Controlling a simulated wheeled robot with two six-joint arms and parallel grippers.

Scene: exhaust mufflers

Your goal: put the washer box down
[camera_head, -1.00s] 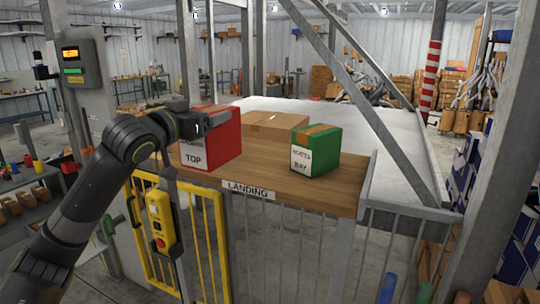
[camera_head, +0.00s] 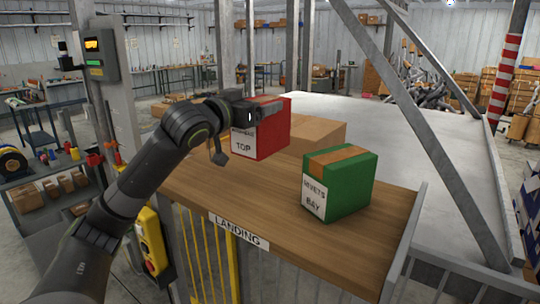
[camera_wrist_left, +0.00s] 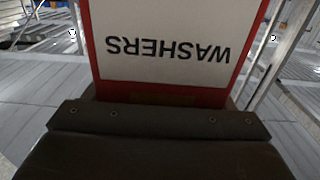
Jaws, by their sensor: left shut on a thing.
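The washer box (camera_head: 274,134) is red with a white label reading TOP; the upper line is partly covered by my gripper. My left gripper (camera_head: 252,111) is shut on its upper part. In the left wrist view the label of the washer box (camera_wrist_left: 168,40) reads WASHERS upside down, just beyond the dark gripper body (camera_wrist_left: 160,120). The box looks upright over the back left part of the wooden landing (camera_head: 240,195). I cannot tell whether its bottom touches the wood. My right gripper is not in view.
A green rivets box (camera_head: 345,188) marked BAY stands on the landing at the right. A plain cardboard box (camera_head: 318,131) is behind, between the two. A slanted grey beam (camera_head: 425,130) crosses at the right. Bare wood lies in front of the washer box and left of the green box.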

